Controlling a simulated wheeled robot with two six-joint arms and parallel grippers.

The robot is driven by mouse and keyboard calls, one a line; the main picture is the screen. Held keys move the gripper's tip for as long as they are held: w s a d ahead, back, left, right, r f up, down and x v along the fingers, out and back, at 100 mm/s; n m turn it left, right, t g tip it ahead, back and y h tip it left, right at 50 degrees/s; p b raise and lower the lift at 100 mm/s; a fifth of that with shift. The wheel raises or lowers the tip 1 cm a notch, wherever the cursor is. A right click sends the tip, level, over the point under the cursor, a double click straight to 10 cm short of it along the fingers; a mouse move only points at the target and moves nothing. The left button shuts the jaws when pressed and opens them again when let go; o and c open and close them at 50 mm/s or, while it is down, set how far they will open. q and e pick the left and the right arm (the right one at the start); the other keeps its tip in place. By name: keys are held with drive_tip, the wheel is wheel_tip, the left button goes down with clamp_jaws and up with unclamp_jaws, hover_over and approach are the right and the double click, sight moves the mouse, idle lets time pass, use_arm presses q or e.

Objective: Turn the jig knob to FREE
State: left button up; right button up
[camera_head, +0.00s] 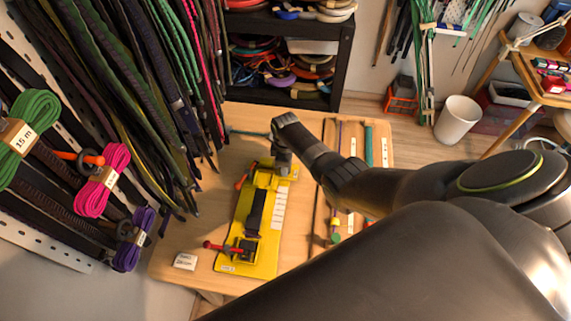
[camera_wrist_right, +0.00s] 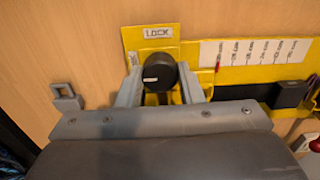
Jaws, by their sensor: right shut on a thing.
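The yellow jig (camera_head: 264,238) lies on the wooden table in the head view, with a dark strap along its middle. My right gripper (camera_head: 282,165) is at the jig's far end. In the right wrist view the round black knob (camera_wrist_right: 159,73) sits between the two grey fingers of my right gripper (camera_wrist_right: 160,88), which are shut on it. A white mark shows on the knob's left side. A label reading LOCK (camera_wrist_right: 158,33) is on the yellow plate (camera_wrist_right: 133,36) above the knob. No FREE label can be seen. My left gripper is not in view.
A red-handled clamp (camera_head: 232,248) stands at the jig's near end. A small card (camera_head: 185,261) lies left of it. Thin rods and coloured pieces lie on the table right of the jig. Hanging cords (camera_head: 150,90) crowd the left. A white bin (camera_head: 456,121) stands on the floor.

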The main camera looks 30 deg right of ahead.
drive_tip(key=o, duration=1)
drive_tip(key=shift+c, duration=0.2)
drive_tip(key=shift+r, duration=0.5)
wheel_tip(320, 180, up, 16)
drive_tip(key=shift+r, duration=0.25)
drive_tip(key=shift+s+f, duration=0.1)
